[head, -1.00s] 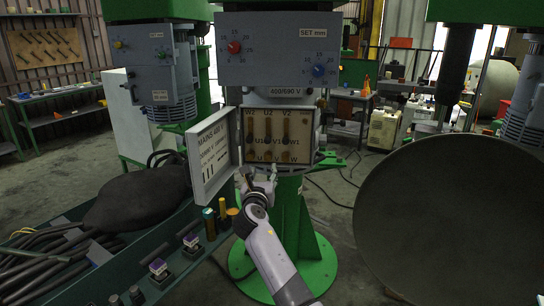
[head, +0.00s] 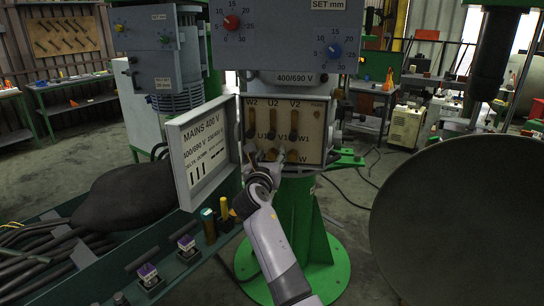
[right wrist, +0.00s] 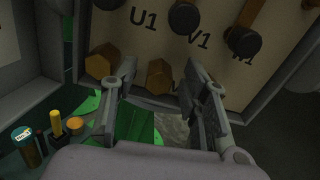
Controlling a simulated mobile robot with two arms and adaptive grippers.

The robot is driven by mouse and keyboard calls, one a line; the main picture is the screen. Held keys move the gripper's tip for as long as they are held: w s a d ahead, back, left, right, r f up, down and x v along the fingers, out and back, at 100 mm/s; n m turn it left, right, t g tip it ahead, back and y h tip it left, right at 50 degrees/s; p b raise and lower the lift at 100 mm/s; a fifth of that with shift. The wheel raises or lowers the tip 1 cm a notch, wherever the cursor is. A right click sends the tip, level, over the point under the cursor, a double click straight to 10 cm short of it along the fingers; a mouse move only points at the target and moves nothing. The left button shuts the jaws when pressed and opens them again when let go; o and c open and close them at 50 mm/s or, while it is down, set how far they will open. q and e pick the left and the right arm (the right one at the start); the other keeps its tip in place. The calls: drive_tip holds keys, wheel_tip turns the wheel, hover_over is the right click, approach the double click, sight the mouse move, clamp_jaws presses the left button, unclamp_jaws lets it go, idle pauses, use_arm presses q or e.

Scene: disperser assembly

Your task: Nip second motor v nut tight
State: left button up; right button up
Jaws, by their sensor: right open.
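The open terminal box (head: 328,113) on the near motor shows its labelled board. In the right wrist view, the V nut (right wrist: 158,76), a brass hex nut in the bottom row, shows between the spread fingers of my right gripper (right wrist: 160,84). The fingers are open, one on each side of it in the picture; I cannot tell whether they touch it. Another brass hex nut (right wrist: 100,62) shows to its left, beside the left finger. In the head view my right gripper (head: 265,158) is at the bottom row and partly hides it. My left gripper is not in view.
The box's open lid (head: 200,150) stands to the left, close to my right gripper. Below it, a green bench (head: 205,262) holds small bottles (head: 208,226) and cables (head: 40,265). A large dark disc (head: 460,215) fills the right side.

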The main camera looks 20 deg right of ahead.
drive_tip(key=shift+s, duration=0.1)
drive_tip(key=shift+c, duration=0.4)
clamp_jaws()
